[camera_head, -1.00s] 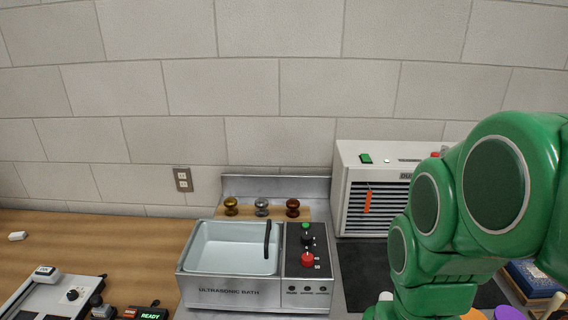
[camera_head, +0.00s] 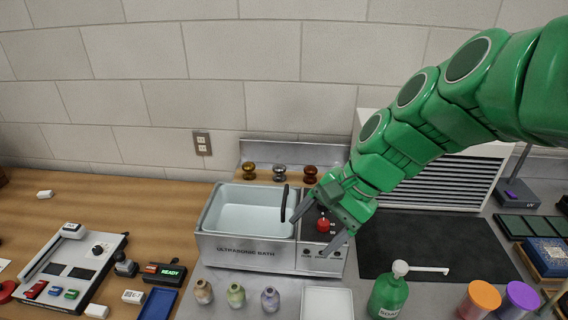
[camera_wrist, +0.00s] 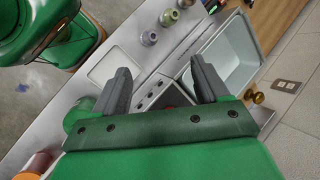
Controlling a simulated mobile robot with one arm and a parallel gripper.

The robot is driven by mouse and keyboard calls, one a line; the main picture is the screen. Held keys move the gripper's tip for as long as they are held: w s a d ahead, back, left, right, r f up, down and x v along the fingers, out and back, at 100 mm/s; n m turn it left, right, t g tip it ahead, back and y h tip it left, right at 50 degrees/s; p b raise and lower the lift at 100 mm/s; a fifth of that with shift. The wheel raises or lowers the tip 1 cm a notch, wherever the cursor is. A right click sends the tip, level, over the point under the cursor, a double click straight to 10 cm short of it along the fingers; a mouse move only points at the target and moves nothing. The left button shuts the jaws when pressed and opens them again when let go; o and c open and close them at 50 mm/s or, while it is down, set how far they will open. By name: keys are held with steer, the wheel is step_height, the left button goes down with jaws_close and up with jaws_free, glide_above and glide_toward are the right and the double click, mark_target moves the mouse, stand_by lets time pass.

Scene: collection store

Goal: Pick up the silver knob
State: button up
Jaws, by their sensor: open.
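The silver knob (camera_head: 279,172) stands in the middle of a row of three on a wooden strip behind the ultrasonic bath. A brass knob (camera_head: 249,171) is to its left and a red-brown knob (camera_head: 310,173) to its right. My gripper (camera_head: 313,232) is open and empty above the bath's control panel, in front of and to the right of the silver knob. In the wrist view my open gripper (camera_wrist: 160,82) shows its two grey fingers apart over the panel. A brass knob (camera_wrist: 258,97) shows at the right there; I cannot make out the silver one.
The ultrasonic bath (camera_head: 246,252) with its open basin stands between my gripper and the left part of the knob row. Small bottles (camera_head: 236,294), a white tray (camera_head: 327,304) and a green soap bottle (camera_head: 389,295) stand in front. A dark mat (camera_head: 430,250) lies clear at right.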

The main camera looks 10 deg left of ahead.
steer(key=w+a+r+m+t+y, duration=0.1)
steer(key=w+a+m+y, duration=0.3)
steer(key=w, duration=0.6)
steer(key=w+a+m+t+y, duration=0.1)
steer(key=w+m+t, duration=0.1)
steer(key=w+m, duration=0.6)
steer(key=w+d+f+m+t+y, duration=0.1)
steer(key=w+d+m, duration=0.1)
steer(key=w, duration=0.5)
steer(key=w+d+f+m+t, duration=0.1)
steer(key=w+f+m+t, duration=0.15)
steer(key=w, duration=0.35)
glide_toward(284, 166)
steer(key=shift+w+a+r+g, duration=0.15)
steer(key=shift+w+a+g, duration=0.1)
steer(key=shift+w+a, duration=0.3)
steer(key=shift+f, duration=0.6)
steer(key=shift+a, duration=0.1)
steer(key=shift+x, duration=3.75)
steer(key=shift+s+a+r, duration=0.1)
steer(key=shift+s+r, duration=0.05)
